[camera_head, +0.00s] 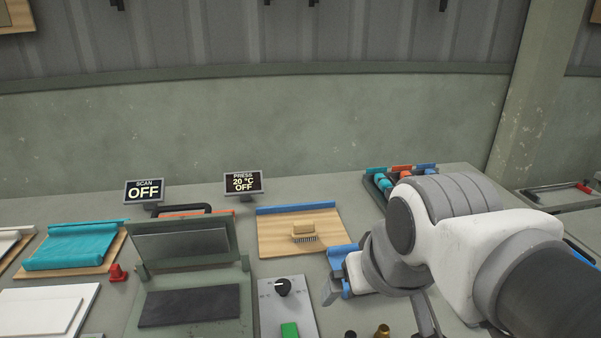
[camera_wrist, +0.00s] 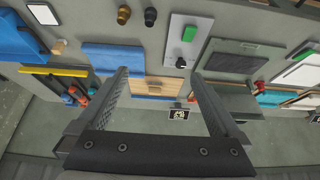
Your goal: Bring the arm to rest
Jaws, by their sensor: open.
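My arm (camera_head: 455,225) reaches in from the right in the head view, bent above the right part of the bench. My gripper (camera_wrist: 158,76) is open in the wrist view, its two fingers wide apart with nothing held between them. In the head view the arm partly hides the gripper. Below the fingers, apart from them, lie a blue folded piece (camera_wrist: 108,55) and a wooden board (camera_wrist: 152,86). The blue piece also shows beside my arm in the head view (camera_head: 342,256).
An open press (camera_head: 190,304) and a panel with a dial and green button (camera_head: 289,329) stand left of my arm. A brush (camera_head: 305,235) lies on a board. A tray of coloured rolls (camera_head: 383,185) is behind my arm. Two small screens (camera_head: 144,192) (camera_head: 243,183) read OFF.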

